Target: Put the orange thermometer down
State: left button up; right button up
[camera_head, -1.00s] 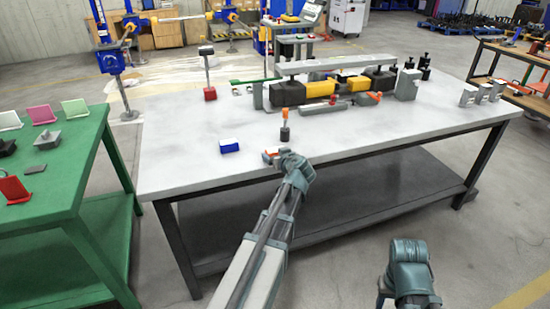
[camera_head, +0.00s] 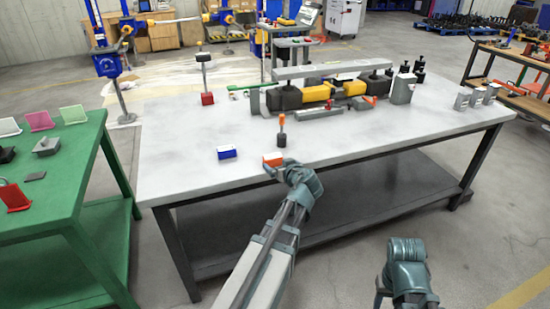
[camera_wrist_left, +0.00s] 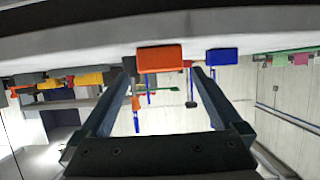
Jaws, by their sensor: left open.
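The orange thermometer (camera_head: 273,159), a small orange block with a pale face, rests on the grey-white table top near its front edge. My left gripper (camera_head: 282,167) is just in front of it, at the table edge. In the left wrist view, which is upside down, the orange thermometer (camera_wrist_left: 160,58) shows ahead of the fingertips, between their lines. The two fingers of the left gripper (camera_wrist_left: 163,75) are wide apart with nothing held between them. My right arm's links show at the lower right of the head view, but its jaws do not show.
A similar blue block (camera_head: 227,153) lies to the left on the table (camera_head: 190,130). A dark-based tool with an orange top (camera_head: 282,131) stands just behind the thermometer. A grey and yellow fixture (camera_head: 320,93) fills the back. A green table (camera_head: 60,185) stands left.

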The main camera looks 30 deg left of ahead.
pick_arm(q)
jog(key=shift+p+v, duration=0.75)
jog(key=shift+v, duration=2)
